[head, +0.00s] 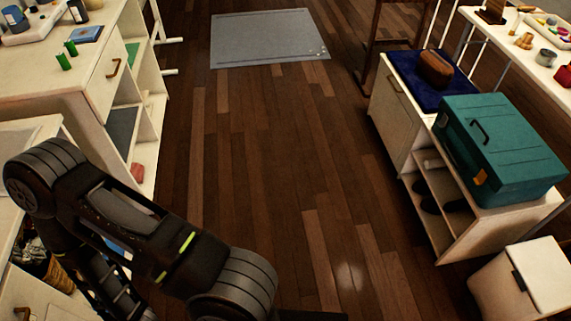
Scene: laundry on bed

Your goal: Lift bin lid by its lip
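A white box-shaped bin (492,291) stands on the floor at the lower right of the head view, partly cut off by the frame edge. Its flat white lid (548,270) looks shut. A small dark tab (519,280) sits at the lid's left edge; I cannot tell whether it is the lip. My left arm crosses the lower left, well apart from the bin. Its gripper is out of the frame. My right gripper is not in view either.
A white bench (473,229) behind the bin carries a teal case (500,150) and holds dark shoes. White cabinets (95,90) line the left side. The wooden floor (285,150) between is clear, with a grey mat (265,38) at the far end.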

